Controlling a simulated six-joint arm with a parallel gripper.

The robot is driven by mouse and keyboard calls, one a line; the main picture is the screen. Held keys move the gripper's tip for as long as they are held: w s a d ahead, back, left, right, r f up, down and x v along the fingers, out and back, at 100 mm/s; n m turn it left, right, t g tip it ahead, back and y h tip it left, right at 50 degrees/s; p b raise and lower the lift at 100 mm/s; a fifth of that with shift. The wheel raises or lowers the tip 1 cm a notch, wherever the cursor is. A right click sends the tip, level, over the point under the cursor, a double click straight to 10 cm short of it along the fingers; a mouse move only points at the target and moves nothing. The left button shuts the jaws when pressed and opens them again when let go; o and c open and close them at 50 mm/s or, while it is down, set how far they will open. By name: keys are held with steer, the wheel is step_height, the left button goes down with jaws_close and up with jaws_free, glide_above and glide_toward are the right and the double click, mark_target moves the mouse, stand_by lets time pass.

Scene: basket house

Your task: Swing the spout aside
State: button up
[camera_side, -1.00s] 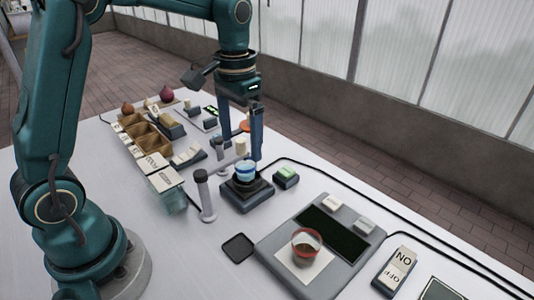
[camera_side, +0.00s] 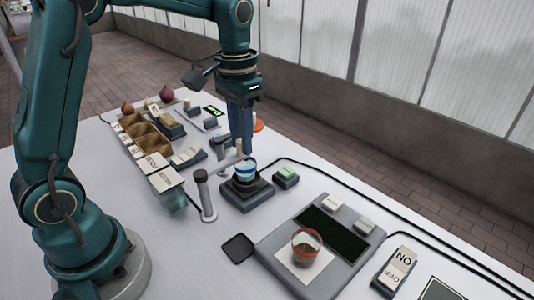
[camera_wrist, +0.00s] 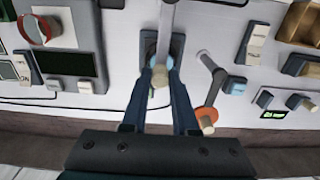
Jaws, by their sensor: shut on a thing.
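The spout (camera_side: 228,162) is a grey bar running from an upright post with a dark cap (camera_side: 203,190) to above a blue-and-white cup (camera_side: 245,172). The cup sits on a dark square base (camera_side: 247,196). A cream knob (camera_side: 239,146) stands at the spout's free end. My gripper (camera_side: 240,146) points down and is shut on this knob. In the wrist view, the knob (camera_wrist: 160,77) is between my fingertips and the spout bar (camera_wrist: 165,30) runs to the top edge. The cup is mostly hidden there by the spout and fingers.
A second grey bar (camera_wrist: 206,62) with an orange disc (camera_wrist: 207,114) is close beside my fingers. A green-topped switch (camera_side: 286,176) is right of the cup. Wooden bins (camera_side: 150,138) are behind left.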

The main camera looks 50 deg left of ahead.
steer(key=shift+s+d, duration=0.2)
steer(key=shift+d, duration=0.7)
steer(key=shift+s+d, duration=0.2)
steer(key=shift+d, duration=0.65)
steer(key=shift+s+d, duration=0.6)
steer(key=shift+d, duration=0.2)
steer(key=shift+s+d, duration=0.55)
steer(key=shift+d, duration=0.2)
steer(key=shift+s+d, duration=0.5)
steer(key=shift+s, duration=0.35)
steer(key=shift+s+d, duration=0.45)
steer(key=shift+s, duration=0.35)
